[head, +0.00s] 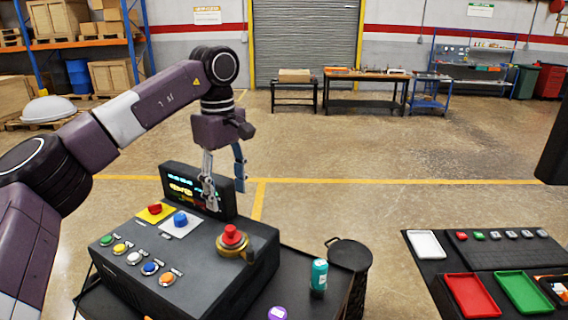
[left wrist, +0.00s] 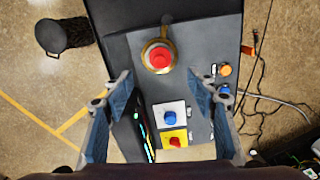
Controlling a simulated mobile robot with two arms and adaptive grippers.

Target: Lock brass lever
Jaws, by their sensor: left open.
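The brass lever (head: 234,252) is a brass ring around the base of a red mushroom button (head: 231,235) on the dark control box (head: 165,262). In the left wrist view the brass ring (left wrist: 147,66) shows near the top centre, with a short arm pointing up in the picture. My left gripper (head: 226,186) is open and empty, pointing down above the back of the box, near the small display. In the left wrist view its two fingers (left wrist: 161,84) stand wide apart, with the lever beyond their tips. My right gripper is not in view.
Red and blue buttons on yellow (head: 151,217) and white (head: 178,229) plates lie left of the lever. A teal can (head: 319,275) stands to the right, beside a black stool-like bin (head: 352,256). A table with red (head: 470,294) and green trays is farther right.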

